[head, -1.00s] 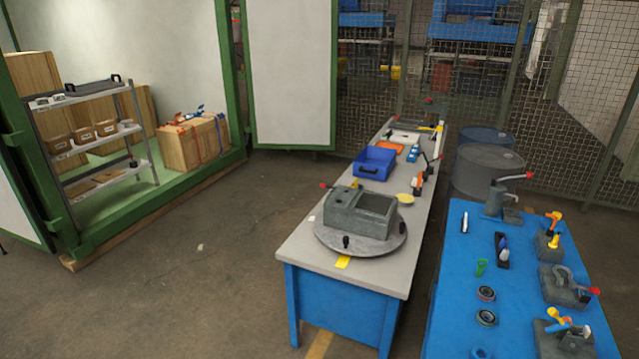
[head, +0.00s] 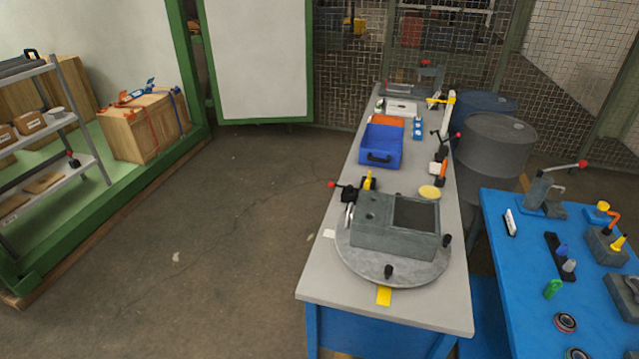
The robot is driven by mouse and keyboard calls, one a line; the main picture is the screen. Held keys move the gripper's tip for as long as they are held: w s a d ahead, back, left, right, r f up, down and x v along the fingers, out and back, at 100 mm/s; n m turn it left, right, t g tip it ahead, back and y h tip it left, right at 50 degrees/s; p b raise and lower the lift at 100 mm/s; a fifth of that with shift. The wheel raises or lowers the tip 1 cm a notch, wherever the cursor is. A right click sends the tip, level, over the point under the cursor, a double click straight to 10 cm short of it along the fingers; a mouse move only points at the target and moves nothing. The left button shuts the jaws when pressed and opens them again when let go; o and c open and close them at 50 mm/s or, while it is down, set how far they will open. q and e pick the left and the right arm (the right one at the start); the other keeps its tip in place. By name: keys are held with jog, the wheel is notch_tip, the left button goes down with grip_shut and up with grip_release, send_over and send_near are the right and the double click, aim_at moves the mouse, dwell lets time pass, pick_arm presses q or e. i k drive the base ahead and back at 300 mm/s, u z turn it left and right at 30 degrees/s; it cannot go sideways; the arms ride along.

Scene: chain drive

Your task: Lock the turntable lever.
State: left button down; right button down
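The round grey turntable (head: 352,261) lies on the near part of the grey-topped workbench. A grey housing (head: 376,250) with a square opening sits on it. Two black knobs stand at the turntable's rim, one at the front (head: 388,272) and one at the right (head: 447,240). A lever with a red tip (head: 333,184) and a black body (head: 349,193) is at the turntable's back left, beside a yellow-handled part (head: 368,180). I cannot tell for certain which of these is the lock lever, or its state. Neither of my grippers shows.
A blue table (head: 522,290) with several tools stands at the right, with drums (head: 497,147) behind. The floor left of the bench (head: 230,250) is clear.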

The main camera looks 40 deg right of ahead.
aim_at(349, 189)
jog(key=z, duration=1.8)
jog(key=i, duration=1.65)
jog(key=z, duration=0.05)
